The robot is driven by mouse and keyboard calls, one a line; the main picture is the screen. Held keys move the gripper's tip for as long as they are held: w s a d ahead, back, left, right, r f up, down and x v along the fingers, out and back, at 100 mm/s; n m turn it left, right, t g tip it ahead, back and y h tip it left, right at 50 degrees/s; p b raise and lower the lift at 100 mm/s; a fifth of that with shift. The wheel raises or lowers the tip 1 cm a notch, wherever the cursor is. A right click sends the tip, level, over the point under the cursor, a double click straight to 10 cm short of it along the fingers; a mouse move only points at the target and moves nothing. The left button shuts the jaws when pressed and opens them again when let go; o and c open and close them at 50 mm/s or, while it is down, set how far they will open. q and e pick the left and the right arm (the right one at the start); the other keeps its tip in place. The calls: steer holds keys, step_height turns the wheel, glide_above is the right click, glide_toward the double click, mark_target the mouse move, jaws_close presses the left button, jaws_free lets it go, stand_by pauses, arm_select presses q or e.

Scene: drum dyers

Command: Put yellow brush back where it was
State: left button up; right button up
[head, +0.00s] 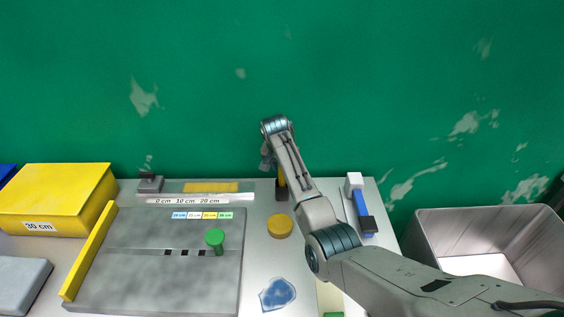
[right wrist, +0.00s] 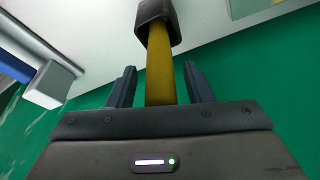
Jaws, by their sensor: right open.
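The yellow brush (head: 281,181) is near the back edge of the table, partly hidden behind my right arm in the head view. In the right wrist view its yellow handle (right wrist: 160,72) runs between the two fingers of my right gripper (right wrist: 159,82) to a dark end piece. The right gripper is open, with one finger on each side of the handle and gaps showing. In the head view that gripper is mostly hidden by its own arm. My left gripper is not in view.
A blue brush (head: 361,206) with a white block lies right of my arm. A yellow disc (head: 280,226) sits in front of the yellow brush. A grey board (head: 140,285) with a green knob (head: 215,237) is left. A metal bin (head: 440,222) stands right.

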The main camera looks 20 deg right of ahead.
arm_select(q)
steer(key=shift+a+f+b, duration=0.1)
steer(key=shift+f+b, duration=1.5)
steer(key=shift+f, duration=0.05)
arm_select(e)
steer(key=v, duration=1.2)
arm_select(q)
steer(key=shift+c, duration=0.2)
